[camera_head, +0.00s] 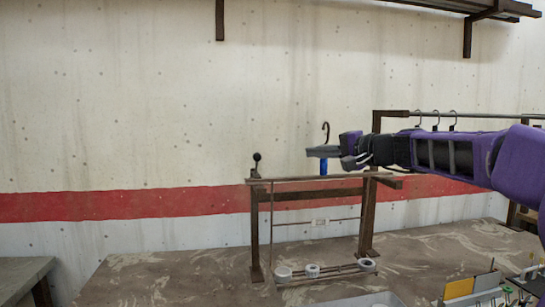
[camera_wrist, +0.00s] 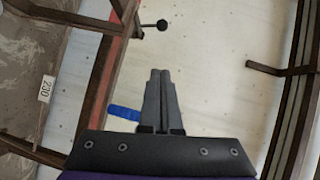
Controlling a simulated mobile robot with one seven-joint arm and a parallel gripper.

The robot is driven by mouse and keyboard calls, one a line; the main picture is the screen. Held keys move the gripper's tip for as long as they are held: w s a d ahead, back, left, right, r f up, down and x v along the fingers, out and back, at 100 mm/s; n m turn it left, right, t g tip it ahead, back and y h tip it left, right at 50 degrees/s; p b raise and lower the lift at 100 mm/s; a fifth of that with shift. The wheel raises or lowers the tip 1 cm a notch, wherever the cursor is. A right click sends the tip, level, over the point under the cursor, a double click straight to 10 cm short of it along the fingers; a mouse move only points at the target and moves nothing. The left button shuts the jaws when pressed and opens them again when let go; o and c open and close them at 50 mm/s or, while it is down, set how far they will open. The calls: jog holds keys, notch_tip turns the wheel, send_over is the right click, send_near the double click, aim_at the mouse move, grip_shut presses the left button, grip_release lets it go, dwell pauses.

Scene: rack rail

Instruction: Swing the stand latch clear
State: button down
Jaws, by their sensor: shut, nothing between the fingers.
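The stand (camera_head: 310,194) is a dark brown frame on the table. Its latch (camera_head: 257,158) shows at the left end of the top as a short upright lever with a black ball knob. In the wrist view the latch knob (camera_wrist: 162,25) lies straight beyond my fingertips, with a clear gap. My gripper (camera_head: 309,152) is above the stand's top, right of the knob and apart from it. In the wrist view my gripper (camera_wrist: 160,74) has its fingers together and empty. A blue piece (camera_head: 323,167) shows just below the fingers; part of it is hidden behind them.
A dark hook (camera_head: 326,130) rises above my fingers. A second rail (camera_head: 480,115) with several hooks is at the right. A shelf (camera_head: 470,8) is high on the wall. The space between my fingers and the knob is clear.

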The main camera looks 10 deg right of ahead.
jog(key=s+a+p+x, duration=0.1)
jog(key=a+x, duration=0.1)
jog(key=x, duration=1)
jog(key=shift+a+f, duration=0.25)
jog(key=shift+a, duration=0.1)
jog(key=shift+a+h+p, duration=0.15)
jog(key=shift+h+p, duration=0.15)
jog(key=shift+p, duration=0.05)
jog(key=shift+s+a+m, duration=0.1)
jog(key=shift+a+m, duration=0.05)
jog(key=shift+m, duration=0.15)
